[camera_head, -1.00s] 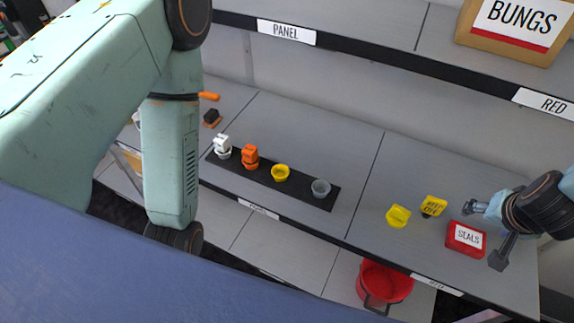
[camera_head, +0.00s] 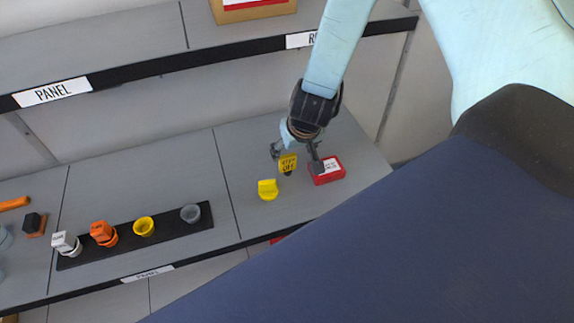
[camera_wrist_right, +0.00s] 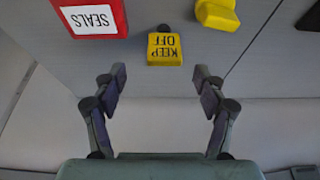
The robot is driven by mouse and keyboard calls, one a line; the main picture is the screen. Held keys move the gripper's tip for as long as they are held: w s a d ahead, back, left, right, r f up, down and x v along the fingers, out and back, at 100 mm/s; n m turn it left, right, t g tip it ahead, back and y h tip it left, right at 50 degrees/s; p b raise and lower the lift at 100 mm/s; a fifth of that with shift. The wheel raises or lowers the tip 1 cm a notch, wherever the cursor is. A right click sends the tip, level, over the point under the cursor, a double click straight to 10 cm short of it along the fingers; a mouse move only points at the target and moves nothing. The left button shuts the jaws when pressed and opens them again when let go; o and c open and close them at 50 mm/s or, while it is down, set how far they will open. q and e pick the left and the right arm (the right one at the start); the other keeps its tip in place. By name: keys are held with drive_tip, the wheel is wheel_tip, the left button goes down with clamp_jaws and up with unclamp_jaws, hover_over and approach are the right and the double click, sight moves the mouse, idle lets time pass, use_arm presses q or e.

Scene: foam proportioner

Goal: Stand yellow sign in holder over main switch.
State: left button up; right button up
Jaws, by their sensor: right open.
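The yellow sign (camera_head: 288,162), reading KEEP OFF, is on the shelf beside the red SEALS box. In the right wrist view the sign (camera_wrist_right: 165,49) lies ahead of the fingertips, between their lines, with a small black knob at its far edge. My right gripper (camera_head: 296,160) is open and empty, close to the sign and apart from it. I cannot read any main switch label. My left gripper is out of view.
The red SEALS box (camera_head: 327,170) stands right of the sign. Another yellow piece (camera_head: 268,190) lies to its left. An upper shelf edge (camera_head: 190,63) runs above and behind. Bare shelf lies between the strip and the yellow pieces.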

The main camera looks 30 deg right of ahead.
sight(287, 156)
drive_tip(key=x, duration=0.3)
drive_tip(key=b+x, duration=0.1)
drive_tip(key=x, duration=0.1)
drive_tip(key=shift+w+a+f, duration=0.2)
drive_tip(key=shift+w+a, duration=0.1)
drive_tip(key=shift+w, duration=0.1)
drive_tip(key=shift+d+f, duration=0.2)
drive_tip(key=shift+d, duration=0.1)
drive_tip(key=shift+a+r, duration=0.15)
drive_tip(key=shift+c, duration=0.4)
drive_tip(key=shift+a, duration=0.25)
drive_tip(key=shift+c, duration=1.4)
drive_tip(key=shift+d, duration=0.3)
drive_tip(key=c, duration=0.6)
drive_tip(key=shift+s, duration=0.1)
drive_tip(key=shift+c, duration=0.8)
drive_tip(key=shift+a, duration=0.25)
